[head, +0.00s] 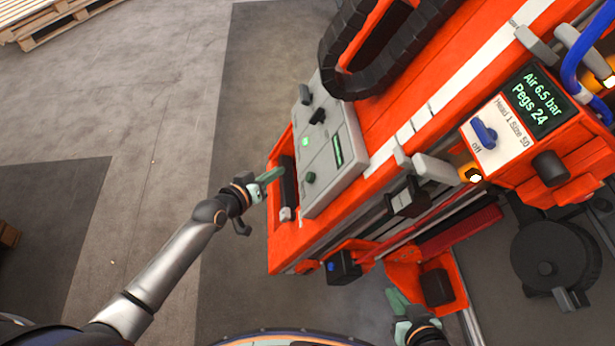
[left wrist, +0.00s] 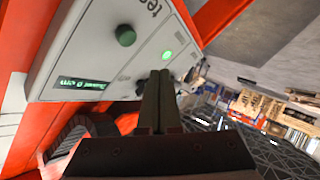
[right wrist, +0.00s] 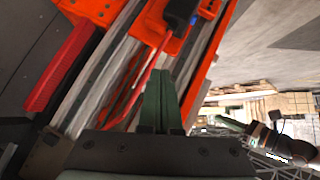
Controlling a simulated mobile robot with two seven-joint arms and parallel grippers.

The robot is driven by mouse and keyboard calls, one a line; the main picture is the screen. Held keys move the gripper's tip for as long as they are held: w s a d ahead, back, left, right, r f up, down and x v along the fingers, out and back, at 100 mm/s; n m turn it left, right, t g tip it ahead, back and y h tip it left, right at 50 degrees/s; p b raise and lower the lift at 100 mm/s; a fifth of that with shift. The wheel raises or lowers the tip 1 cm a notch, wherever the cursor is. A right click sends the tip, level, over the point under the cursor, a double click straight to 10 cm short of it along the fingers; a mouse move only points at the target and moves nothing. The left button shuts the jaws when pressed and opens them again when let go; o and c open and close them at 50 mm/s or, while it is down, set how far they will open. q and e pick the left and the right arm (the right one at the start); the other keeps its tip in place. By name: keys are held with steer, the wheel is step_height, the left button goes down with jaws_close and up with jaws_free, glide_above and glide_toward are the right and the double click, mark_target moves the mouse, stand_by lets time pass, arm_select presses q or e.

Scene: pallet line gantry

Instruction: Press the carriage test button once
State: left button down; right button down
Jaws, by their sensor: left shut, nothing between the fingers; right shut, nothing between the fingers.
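A grey control panel (head: 345,165) sits on the orange machine, with a dark green round button (head: 311,177), a lit green lamp (head: 320,142) and a small green display (head: 337,150). In the left wrist view the dark green button (left wrist: 125,35) is near partly cut lettering "tes". The lit lamp (left wrist: 166,55) shows just beyond the fingertips there. My left gripper (head: 272,174) is shut and empty, left of the panel and apart from the button. My right gripper (head: 394,298) is shut and empty, low beside the machine's orange bracket.
A second box with a screen reading "Air 6.5 bar, Pegs 24" (head: 540,98) and a blue knob (head: 484,133) is at the right. A black cable chain (head: 340,65) loops above the panel. Open grey floor (head: 150,110) lies to the left.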

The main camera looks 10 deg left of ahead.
mark_target(310, 177)
arm_select(q)
steer(key=d, duration=0.1)
steer(key=w+d+f, duration=0.1)
steer(key=d, duration=0.1)
steer(key=d+f, duration=0.1)
steer(key=shift+w+d+f+b, duration=0.15)
steer(key=shift+f+b, duration=0.05)
steer(key=shift+b, duration=0.2)
arm_select(e)
steer(key=shift+w+a+f, duration=0.1)
steer(key=shift+w+a, duration=0.25)
steer(key=shift+a, duration=0.1)
steer(key=shift+s+f, duration=0.1)
steer(key=shift+s, duration=0.05)
stand_by(1.0)
arm_select(q)
steer(key=shift+w+d+f, duration=0.1)
steer(key=shift+d+f, duration=0.1)
steer(key=shift+d, duration=0.15)
